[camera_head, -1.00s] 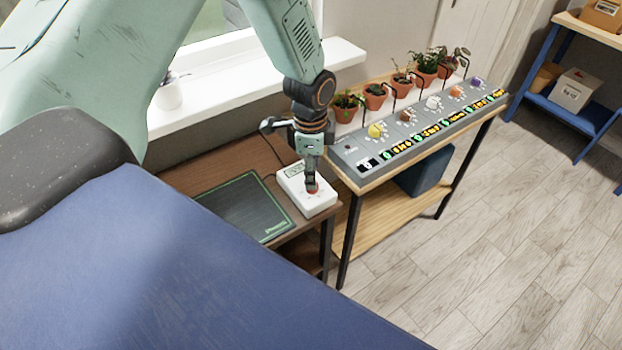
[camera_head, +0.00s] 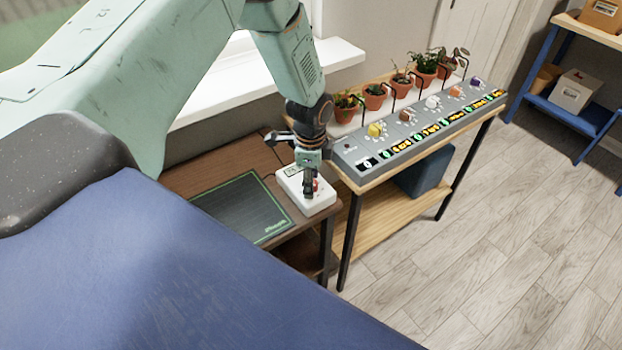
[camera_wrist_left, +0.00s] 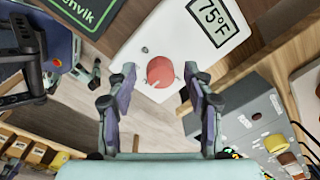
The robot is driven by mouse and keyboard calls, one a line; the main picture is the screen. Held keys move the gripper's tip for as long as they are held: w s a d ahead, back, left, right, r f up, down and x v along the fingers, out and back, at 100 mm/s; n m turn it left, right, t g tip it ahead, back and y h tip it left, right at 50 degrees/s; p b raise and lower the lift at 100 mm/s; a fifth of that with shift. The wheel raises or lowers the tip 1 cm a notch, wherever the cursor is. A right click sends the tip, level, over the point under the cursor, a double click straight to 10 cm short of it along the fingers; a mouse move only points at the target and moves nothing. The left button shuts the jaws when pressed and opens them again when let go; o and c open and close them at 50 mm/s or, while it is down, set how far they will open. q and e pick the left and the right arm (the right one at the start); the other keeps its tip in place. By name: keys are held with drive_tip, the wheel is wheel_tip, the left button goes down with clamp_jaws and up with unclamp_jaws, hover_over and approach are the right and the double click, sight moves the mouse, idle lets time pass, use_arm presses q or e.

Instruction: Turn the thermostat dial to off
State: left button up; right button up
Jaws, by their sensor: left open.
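The thermostat (camera_head: 326,203) is a white box on the near right corner of the brown wooden table. It carries a round red dial (camera_head: 317,185), partly hidden behind my gripper in the head view. In the left wrist view the dial (camera_wrist_left: 160,72) shows whole on the white thermostat (camera_wrist_left: 160,30), whose display (camera_wrist_left: 212,15) reads 75°F. My left gripper (camera_head: 309,193) points down over the thermostat. In the wrist view the fingers of my left gripper (camera_wrist_left: 158,80) are open, one on each side of the dial, with visible gaps. I cannot tell how the dial is set.
A dark green-edged mat (camera_head: 240,207) lies left of the thermostat. To the right, a bench carries a grey control panel (camera_head: 375,157) with several coloured knobs and potted plants (camera_head: 375,97) behind it. A blue shelf (camera_head: 575,115) stands far right. The floor between is clear.

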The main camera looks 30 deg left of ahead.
use_arm(q)
drive_tip(key=shift+a+f, duration=0.1)
drive_tip(key=shift+c, duration=0.2)
drive_tip(key=shift+w, duration=0.1)
drive_tip(key=shift+c, duration=0.7)
drive_tip(key=shift+d+r, duration=0.25)
drive_tip(key=shift+d, duration=0.05)
drive_tip(key=c, duration=0.5)
drive_tip(key=shift+a+f, duration=0.15)
drive_tip(key=shift+c, duration=1.3)
clamp_jaws()
